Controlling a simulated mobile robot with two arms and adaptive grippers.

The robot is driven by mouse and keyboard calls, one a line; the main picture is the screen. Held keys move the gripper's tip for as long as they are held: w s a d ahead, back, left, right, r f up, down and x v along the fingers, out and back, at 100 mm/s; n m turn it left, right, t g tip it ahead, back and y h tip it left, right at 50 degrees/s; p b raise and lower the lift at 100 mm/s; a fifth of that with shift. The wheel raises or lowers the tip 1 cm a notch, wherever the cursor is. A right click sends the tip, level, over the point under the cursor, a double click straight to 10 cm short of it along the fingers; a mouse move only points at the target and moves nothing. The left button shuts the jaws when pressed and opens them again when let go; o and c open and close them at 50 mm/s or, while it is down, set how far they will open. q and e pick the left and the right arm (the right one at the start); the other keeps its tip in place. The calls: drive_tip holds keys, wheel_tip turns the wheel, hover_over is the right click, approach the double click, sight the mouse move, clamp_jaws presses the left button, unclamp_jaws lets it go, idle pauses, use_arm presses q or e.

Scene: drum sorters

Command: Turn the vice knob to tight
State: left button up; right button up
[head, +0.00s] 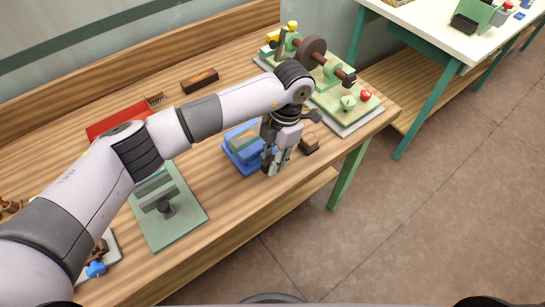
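My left gripper (275,168) points down near the front edge of the wooden bench, just right of a blue block-like fixture (236,163). Its fingers are small in view, and I cannot tell whether they are apart or closed. The gripper and wrist partly cover the blue fixture. A green plate fixture (186,222) with an upright jaw-like part and a dark knob (165,208) lies left of it, partly behind my arm. I cannot tell for certain which fixture is the vice. My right gripper is not in view.
A green machine with a brown wheel (311,52) and a red button (366,95) stands at the bench's right end. A small brown block (309,144) lies right of the gripper. A red tray (110,122) and a dark brush (199,80) lie behind my arm.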

use_arm(q)
drive_tip(key=v, duration=1.2)
idle(0.4)
